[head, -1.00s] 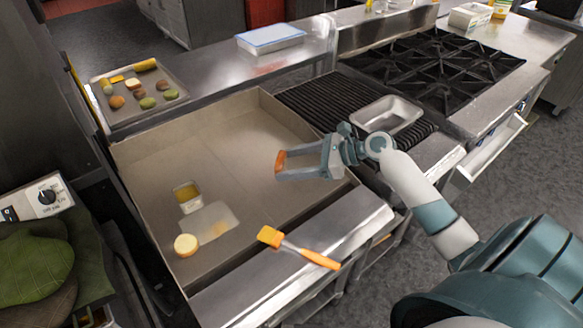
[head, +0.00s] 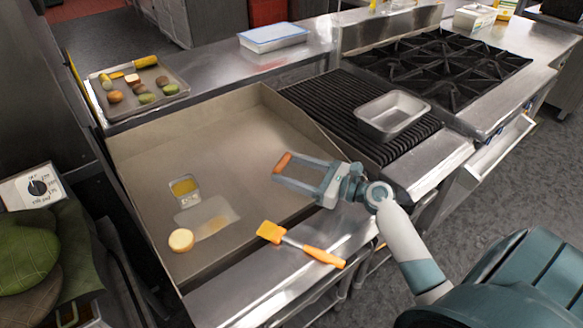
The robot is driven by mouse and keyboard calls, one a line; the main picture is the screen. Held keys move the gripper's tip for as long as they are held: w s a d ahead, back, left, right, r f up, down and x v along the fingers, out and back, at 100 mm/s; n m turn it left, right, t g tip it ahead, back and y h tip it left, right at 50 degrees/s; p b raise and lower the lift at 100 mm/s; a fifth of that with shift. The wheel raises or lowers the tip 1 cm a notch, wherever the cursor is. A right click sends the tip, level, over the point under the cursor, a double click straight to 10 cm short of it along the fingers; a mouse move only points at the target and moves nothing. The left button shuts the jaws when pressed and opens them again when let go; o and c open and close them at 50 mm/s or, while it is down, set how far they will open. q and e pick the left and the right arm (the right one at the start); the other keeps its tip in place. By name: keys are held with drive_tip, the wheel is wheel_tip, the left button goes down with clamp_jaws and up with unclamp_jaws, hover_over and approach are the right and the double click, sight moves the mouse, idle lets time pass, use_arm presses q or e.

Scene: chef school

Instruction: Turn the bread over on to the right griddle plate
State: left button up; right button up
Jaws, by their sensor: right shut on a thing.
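My right gripper (head: 279,170) is shut on a small orange-brown piece, which looks like the bread (head: 283,161). The piece is held edge-on between the fingertips, and its other face is hidden. The gripper hangs over the right part of the wide griddle (head: 215,140), and I cannot tell its exact height above the plate. A second round piece of bread (head: 181,240), pale side up, lies at the griddle's near left. My left gripper is not in view.
A small metal tub of yellow stuff (head: 185,188) stands on the griddle. An orange brush (head: 300,247) lies on the front ledge. A metal pan (head: 392,118) sits on the ribbed grill to the right. A tray (head: 172,106) of food stands behind left. The griddle's back is clear.

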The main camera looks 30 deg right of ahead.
idle(0.3)
drive_tip(key=o, duration=1.1)
drive_tip(key=shift+s+d, duration=0.1)
drive_tip(key=v, duration=0.9)
drive_tip(key=shift+s+d+p, duration=0.15)
drive_tip(key=shift+s+p, duration=0.2)
drive_tip(key=shift+r, duration=0.1)
idle(1.0)
